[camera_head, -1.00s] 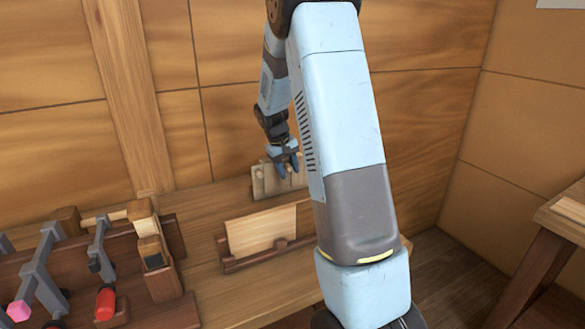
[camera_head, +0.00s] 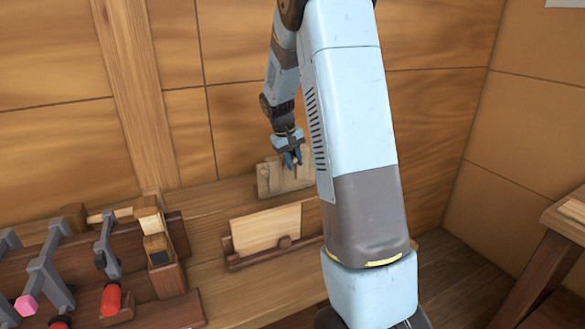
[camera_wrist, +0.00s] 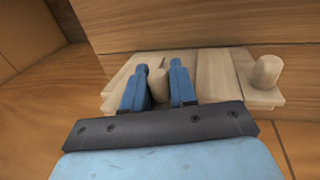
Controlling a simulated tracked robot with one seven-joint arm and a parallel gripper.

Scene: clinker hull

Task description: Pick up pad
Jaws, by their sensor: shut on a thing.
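The pad appears to be the pale wooden board (camera_head: 268,178) with round pegs, standing against the back wall on the bench. In the wrist view the pad (camera_wrist: 215,78) shows grey-beige planks, with one free peg (camera_wrist: 266,72) at its right end. My gripper (camera_head: 292,162) is over the board, and its two blue fingers also show in the wrist view (camera_wrist: 158,88). They are shut on another peg (camera_wrist: 158,80) of the pad, one finger on each side. The board looks still at the bench; I cannot tell whether it is lifted. My arm hides its right part in the head view.
A pale panel (camera_head: 262,228) stands in a dark wooden holder (camera_head: 238,262) in front of the pad. A rack with several grey clamps (camera_head: 107,248) and a wooden tool (camera_head: 155,240) is at left. Another bench (camera_head: 560,226) stands at right.

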